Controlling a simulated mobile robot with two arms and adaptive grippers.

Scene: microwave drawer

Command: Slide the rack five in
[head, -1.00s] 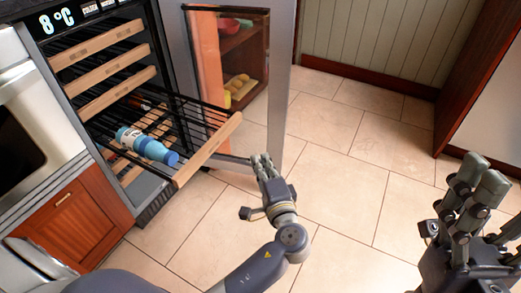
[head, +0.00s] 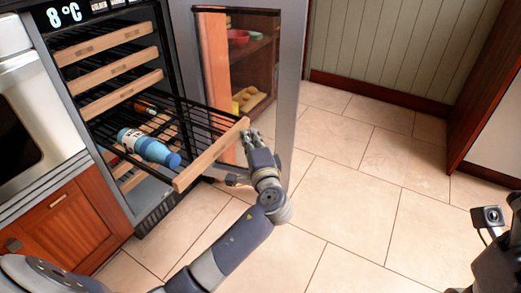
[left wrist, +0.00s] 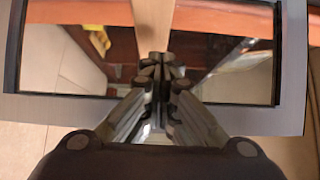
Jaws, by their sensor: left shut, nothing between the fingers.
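The pulled-out wire rack has a light wooden front (head: 212,156) and sticks out of the wine cooler, with a blue-capped bottle (head: 148,147) lying in it. My left gripper (head: 255,138) is shut and empty, by the right end of that wooden front. In the left wrist view the shut fingertips (left wrist: 160,68) are at the lower end of a light wooden strip (left wrist: 153,22), seemingly the rack front; I cannot tell if they touch. My right gripper (head: 500,255) is cut off at the right edge, its fingers not clear.
Several racks (head: 120,90) above are pushed in. The cooler's glass door (head: 290,90) stands open just behind my left gripper; it also fills much of the left wrist view (left wrist: 290,118). Tiled floor (head: 350,200) to the right is clear.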

